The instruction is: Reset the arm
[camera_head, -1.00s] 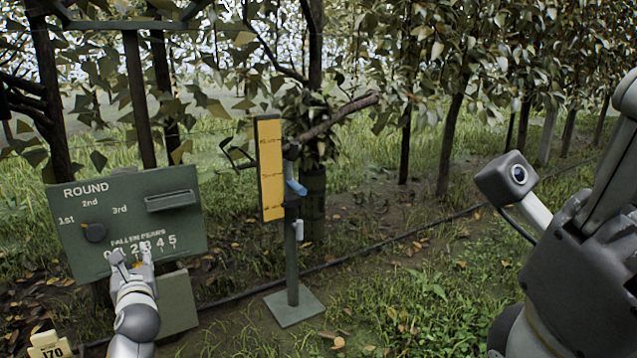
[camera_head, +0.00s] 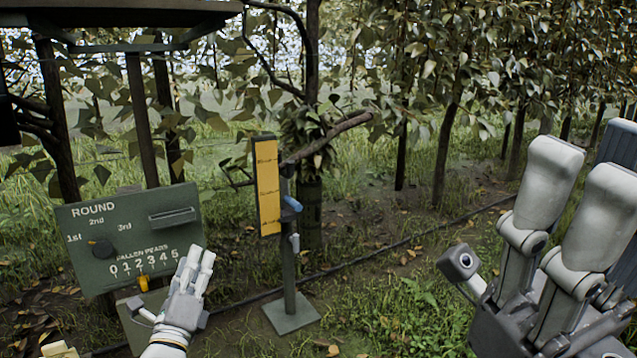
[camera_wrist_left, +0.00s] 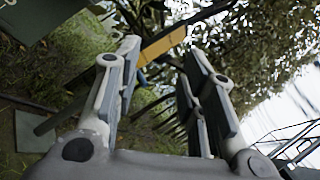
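My left gripper (camera_head: 197,262) is at the lower left of the head view, in front of the lower right part of a green board (camera_head: 70,232). In the left wrist view its two fingers (camera_wrist_left: 163,62) stand apart with nothing between them. The board reads ROUND and FALLEN PEARS, with a dark knob (camera_head: 102,248) and an orange pointer (camera_head: 143,284) below the row of numbers. My right gripper (camera_head: 575,200) is large at the right edge.
A yellow gauge board (camera_head: 267,187) on a green post (camera_head: 289,265) with a square base (camera_head: 291,314) stands right of the green board. A dark hose (camera_head: 398,243) crosses the ground. Trees stand behind. Grass between the post and my right arm is open.

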